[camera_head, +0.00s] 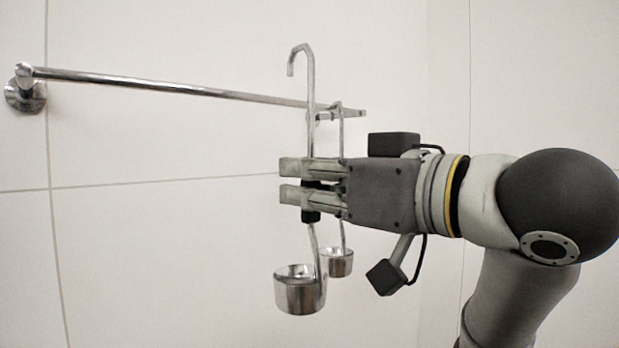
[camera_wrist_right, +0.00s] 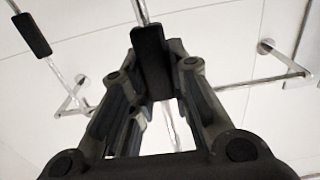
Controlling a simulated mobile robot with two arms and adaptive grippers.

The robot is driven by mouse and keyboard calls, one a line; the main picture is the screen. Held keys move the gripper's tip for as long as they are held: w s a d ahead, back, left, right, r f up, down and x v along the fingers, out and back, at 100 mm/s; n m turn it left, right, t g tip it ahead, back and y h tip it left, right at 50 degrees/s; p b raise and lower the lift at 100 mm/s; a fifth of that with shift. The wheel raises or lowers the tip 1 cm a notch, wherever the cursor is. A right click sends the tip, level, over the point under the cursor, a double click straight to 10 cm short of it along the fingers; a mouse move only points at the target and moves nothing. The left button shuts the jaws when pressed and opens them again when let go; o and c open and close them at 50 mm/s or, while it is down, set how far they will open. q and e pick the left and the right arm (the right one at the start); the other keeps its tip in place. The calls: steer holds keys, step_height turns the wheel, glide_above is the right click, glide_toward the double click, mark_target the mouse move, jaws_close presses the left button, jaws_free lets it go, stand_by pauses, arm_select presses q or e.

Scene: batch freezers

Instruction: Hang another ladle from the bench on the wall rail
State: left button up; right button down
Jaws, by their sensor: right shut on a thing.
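My right gripper (camera_head: 300,182) is shut on the handle of a steel ladle and holds it upright. The ladle's open hook (camera_head: 301,50) stands above the level of the rail in the head view, and its cup (camera_head: 300,292) hangs below the fingers. The wall rail (camera_head: 170,88) is a thin steel bar. A second ladle (camera_head: 338,262) hangs near the rail's right end, partly hidden behind my gripper. The right wrist view shows the held ladle's black grip (camera_wrist_right: 152,65) between the fingers. My left gripper is not in view.
A round wall mount (camera_head: 25,88) carries the rail's left end. The rail is bare from there to the held ladle. In the right wrist view, another black ladle grip (camera_wrist_right: 32,35) shows at the left. The bench is not in view.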

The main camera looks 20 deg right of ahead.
steer(key=w+a+f+b, duration=0.2)
steer(key=w+a+f, duration=0.1)
steer(key=w, duration=0.5)
steer(key=shift+w, duration=0.2)
stand_by(0.7)
steer(key=shift+r, duration=0.1)
steer(key=c, duration=1.3)
jaws_free()
steer(key=v, duration=1.2)
